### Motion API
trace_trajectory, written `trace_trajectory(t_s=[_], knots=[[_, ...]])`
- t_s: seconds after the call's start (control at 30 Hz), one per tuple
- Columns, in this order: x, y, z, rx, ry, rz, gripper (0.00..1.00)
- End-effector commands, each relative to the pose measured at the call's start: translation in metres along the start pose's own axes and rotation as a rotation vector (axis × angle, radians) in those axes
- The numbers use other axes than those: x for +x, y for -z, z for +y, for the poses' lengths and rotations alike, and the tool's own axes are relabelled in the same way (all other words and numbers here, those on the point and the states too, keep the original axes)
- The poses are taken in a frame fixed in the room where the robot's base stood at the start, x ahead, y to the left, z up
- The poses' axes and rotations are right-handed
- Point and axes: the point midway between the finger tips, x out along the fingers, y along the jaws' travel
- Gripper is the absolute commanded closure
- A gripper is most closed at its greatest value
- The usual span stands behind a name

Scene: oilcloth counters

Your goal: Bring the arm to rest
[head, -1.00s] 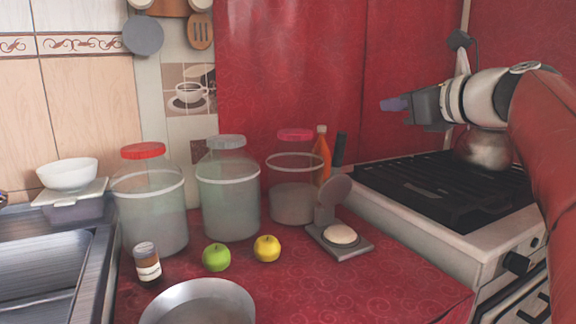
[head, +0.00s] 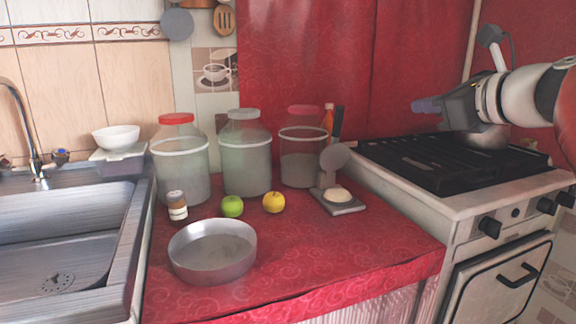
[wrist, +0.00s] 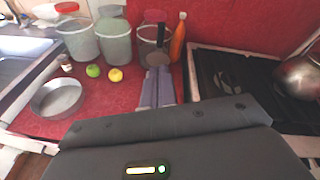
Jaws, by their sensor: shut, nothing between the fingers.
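My gripper (head: 427,104) is raised above the stove at the right of the head view, pointing left, empty, with its fingers together. In the wrist view, the shut fingers (wrist: 157,88) point out over the red counter and hide part of what lies beyond them. The gripper touches nothing that I can see.
The stove (head: 450,165) bears a metal pot (head: 485,137). A sink (head: 70,240) is left.

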Motion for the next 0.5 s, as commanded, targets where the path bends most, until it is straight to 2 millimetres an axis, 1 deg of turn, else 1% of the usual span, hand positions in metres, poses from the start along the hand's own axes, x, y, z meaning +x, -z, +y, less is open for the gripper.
trace_trajectory(t_s=[0.17, 0.27, 0.37, 0.47, 0.5], knots=[[0.001, 0.022, 0.028, -0.168, -0.041, 0.070, 1.00], [0.001, 0.040, 0.049, -0.303, -0.081, 0.122, 1.00], [0.000, 0.062, 0.076, -0.470, -0.140, 0.177, 1.00], [-0.004, 0.091, 0.108, -0.681, -0.223, 0.236, 1.00], [-0.007, 0.105, 0.123, -0.782, -0.266, 0.261, 1.00]])
